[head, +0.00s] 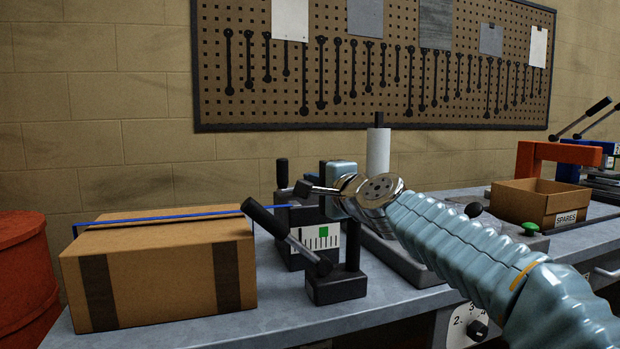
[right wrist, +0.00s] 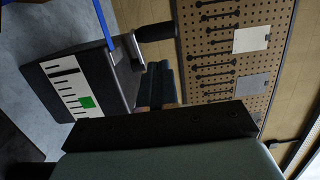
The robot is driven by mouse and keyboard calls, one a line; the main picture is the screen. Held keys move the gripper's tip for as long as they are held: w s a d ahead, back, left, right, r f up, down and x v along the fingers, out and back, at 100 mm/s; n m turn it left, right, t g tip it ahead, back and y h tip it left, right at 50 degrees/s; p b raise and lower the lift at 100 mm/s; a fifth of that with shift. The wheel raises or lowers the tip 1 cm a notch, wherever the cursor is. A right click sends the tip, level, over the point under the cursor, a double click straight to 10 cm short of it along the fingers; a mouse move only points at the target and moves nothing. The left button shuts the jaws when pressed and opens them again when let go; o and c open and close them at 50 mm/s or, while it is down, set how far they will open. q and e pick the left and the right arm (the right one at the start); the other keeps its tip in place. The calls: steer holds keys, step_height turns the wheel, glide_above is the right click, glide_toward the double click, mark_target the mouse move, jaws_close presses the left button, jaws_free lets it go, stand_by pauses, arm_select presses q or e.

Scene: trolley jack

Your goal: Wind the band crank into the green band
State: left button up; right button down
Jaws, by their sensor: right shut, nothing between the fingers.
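The band tool stands beside the carton with a white scale (head: 311,239) on its front. The green band (head: 323,231) is a small patch right of the scale's middle, and it also shows in the right wrist view (right wrist: 87,102). A thick dark mark crosses the scale near its other end; I cannot tell if it is the pointer. The band crank's upright black grip (head: 282,173) stands at the tool's back left; its grip and metal arm show in the right wrist view (right wrist: 155,32). My right gripper (head: 329,187) is shut and empty above the tool, apart from the grip. My left gripper is out of view.
A carton (head: 160,265) with a blue strap (head: 160,216) stands left of the tool. A black-handled lever (head: 290,236) juts out in front of the scale. A white roll (head: 378,152) stands behind my right arm. An open spares box (head: 540,203) is at the right.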

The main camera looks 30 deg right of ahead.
mark_target(282, 173)
steer(key=w+p, duration=0.1)
steer(key=w, duration=0.1)
steer(key=w+p, duration=0.1)
steer(key=w, duration=0.1)
steer(key=w+p, duration=0.1)
steer(key=w, duration=0.1)
steer(key=shift+d+r, duration=0.2)
steer(key=shift+d, duration=0.05)
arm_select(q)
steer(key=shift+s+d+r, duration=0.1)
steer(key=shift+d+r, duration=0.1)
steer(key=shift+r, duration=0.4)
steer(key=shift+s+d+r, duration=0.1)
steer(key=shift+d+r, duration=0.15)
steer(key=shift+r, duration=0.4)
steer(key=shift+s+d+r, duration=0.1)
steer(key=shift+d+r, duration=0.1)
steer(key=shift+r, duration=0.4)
arm_select(e)
steer(key=shift+w+f, duration=0.2)
steer(key=shift+w, duration=0.55)
arm_select(q)
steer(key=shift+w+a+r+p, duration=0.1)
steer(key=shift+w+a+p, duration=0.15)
steer(key=shift+p, duration=0.05)
arm_select(e)
steer(key=shift+w+a, duration=0.2)
steer(key=shift+a, duration=0.05)
